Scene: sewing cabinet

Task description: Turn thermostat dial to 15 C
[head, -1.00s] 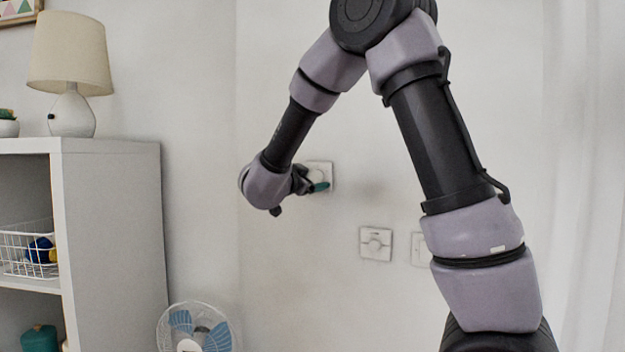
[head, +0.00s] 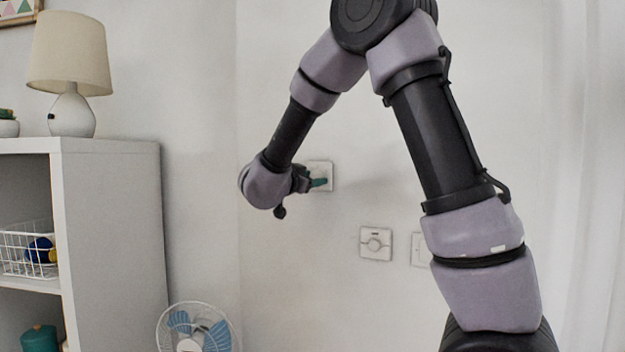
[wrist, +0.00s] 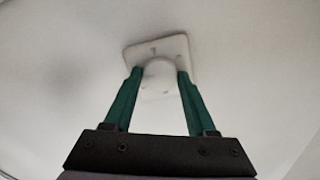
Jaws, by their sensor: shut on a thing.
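The thermostat is a white square plate (wrist: 181,47) on the wall. It also shows in the head view (head: 325,170), partly behind my gripper. Its round white dial (wrist: 159,68) sits between the two green fingers of my gripper (wrist: 160,78) in the wrist view. The fingers are shut on the dial, one on each side. In the head view my gripper (head: 320,183) reaches the plate from the left, and the dial is hidden there. The dial's scale and setting are too small and blurred to read.
A second wall plate with a round knob (head: 376,243) is lower right of the thermostat. Another plate (head: 421,250) is partly behind my arm. A fan (head: 205,328) stands below. A white shelf (head: 115,230) with a lamp (head: 70,75) is at left.

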